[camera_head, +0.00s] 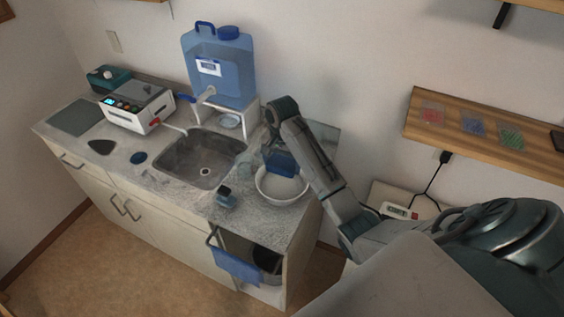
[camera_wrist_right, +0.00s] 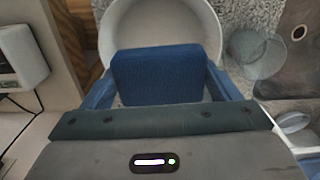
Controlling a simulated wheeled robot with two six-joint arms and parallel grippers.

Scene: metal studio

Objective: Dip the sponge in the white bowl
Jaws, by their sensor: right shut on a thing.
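The white bowl (camera_head: 282,190) stands on the grey stone counter, right of the sink. My right gripper (camera_head: 279,163) is above the bowl and shut on the blue sponge (camera_head: 284,165). In the right wrist view the sponge (camera_wrist_right: 156,76) sits between the two blue fingers of the gripper (camera_wrist_right: 158,90), over the near part of the white bowl (camera_wrist_right: 122,22). The head view does not clearly show whether the sponge touches the bowl's inside. My left gripper is in neither view.
A sink (camera_head: 200,160) lies left of the bowl, with a blue water container (camera_head: 222,75) behind it. A small dark blue-topped item (camera_head: 226,198) stands at the counter's front edge. A clear glass (camera_wrist_right: 258,55) is close beside the bowl. A blue towel (camera_head: 236,265) hangs in front.

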